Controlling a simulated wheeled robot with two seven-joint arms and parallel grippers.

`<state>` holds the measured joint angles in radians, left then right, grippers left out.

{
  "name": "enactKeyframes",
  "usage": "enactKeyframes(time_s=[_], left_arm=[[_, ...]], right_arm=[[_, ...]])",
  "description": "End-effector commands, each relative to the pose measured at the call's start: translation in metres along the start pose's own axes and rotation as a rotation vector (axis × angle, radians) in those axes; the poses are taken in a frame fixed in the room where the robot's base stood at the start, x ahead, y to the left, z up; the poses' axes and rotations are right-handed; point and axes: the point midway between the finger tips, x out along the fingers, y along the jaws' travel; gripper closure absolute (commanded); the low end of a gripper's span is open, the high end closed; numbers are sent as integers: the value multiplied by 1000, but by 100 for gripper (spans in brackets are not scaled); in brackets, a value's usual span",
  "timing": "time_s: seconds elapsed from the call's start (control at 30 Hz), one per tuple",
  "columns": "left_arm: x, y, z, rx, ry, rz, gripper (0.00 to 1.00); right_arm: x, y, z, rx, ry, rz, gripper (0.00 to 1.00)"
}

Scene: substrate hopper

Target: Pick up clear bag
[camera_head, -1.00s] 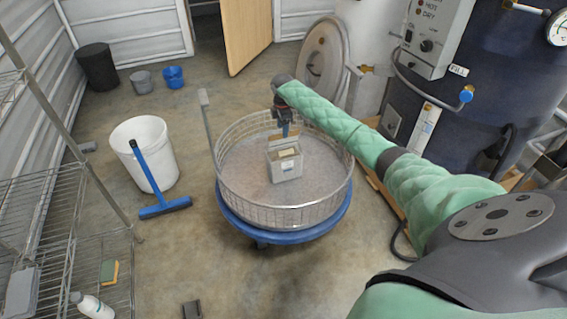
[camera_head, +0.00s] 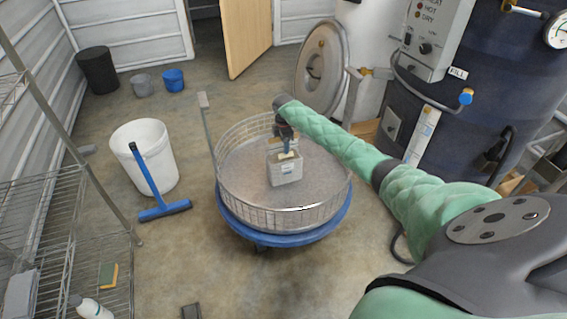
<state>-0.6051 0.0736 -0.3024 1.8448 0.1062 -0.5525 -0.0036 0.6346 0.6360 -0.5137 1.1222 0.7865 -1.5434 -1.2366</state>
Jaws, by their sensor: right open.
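A pale, see-through-looking box-shaped bag (camera_head: 285,173) with a small label stands in the round wire basket (camera_head: 237,205). Its top is open and something cream-coloured shows there. The gripper is open. I cannot tell whether its fingers touch the bag. My left gripper is not in view.
The basket sits on a blue wheeled base (camera_head: 262,238). A white bucket (camera_head: 150,158) and a blue squeegee (camera_head: 163,211) stand to its left, beside a wire shelf (camera_head: 60,200). A dark blue tank (camera_head: 480,110) stands at right.

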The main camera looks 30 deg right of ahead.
Motion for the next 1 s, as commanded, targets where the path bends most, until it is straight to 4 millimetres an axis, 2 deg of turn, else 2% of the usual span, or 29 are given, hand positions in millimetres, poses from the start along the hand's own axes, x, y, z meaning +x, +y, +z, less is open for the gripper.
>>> enactKeyframes(time_s=[0.03,0.2,0.23,0.77,1.0], left_arm=[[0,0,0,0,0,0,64],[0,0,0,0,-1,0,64],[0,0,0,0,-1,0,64],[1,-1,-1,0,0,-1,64],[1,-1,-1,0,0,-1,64]], right_arm=[[0,0,0,0,0,0,63],[0,0,0,0,0,0,96],[0,0,0,0,0,0,100],[2,-1,0,0,-1,-3,100],[-16,-1,0,0,0,-2,100]])
